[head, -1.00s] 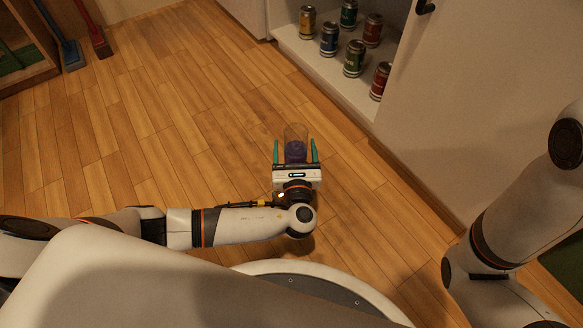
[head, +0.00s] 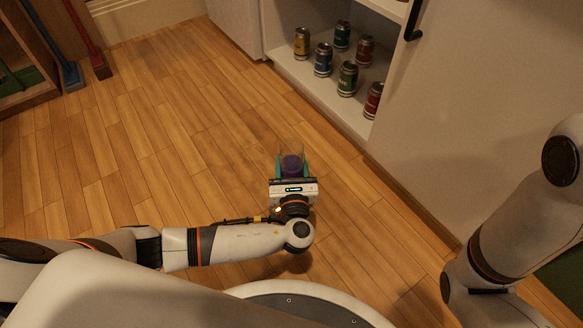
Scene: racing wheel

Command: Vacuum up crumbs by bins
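My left gripper (head: 291,160) is low over the wooden floor in the middle of the head view, pointing away from me. Its two green fingers are on either side of a clear cylinder with a dark purple part, which looks like the hand vacuum (head: 291,164), and appear shut on it. The rest of the vacuum is hidden. My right arm shows at the right edge, but its gripper is out of view. I see no crumbs and no bins.
An open white cabinet (head: 290,66) at the top holds several cans (head: 347,79). Its white door or side panel with a black handle (head: 414,20) is to the right. A blue broom (head: 70,74) and a red broom (head: 101,67) stand top left. The floor (head: 130,150) between is clear.

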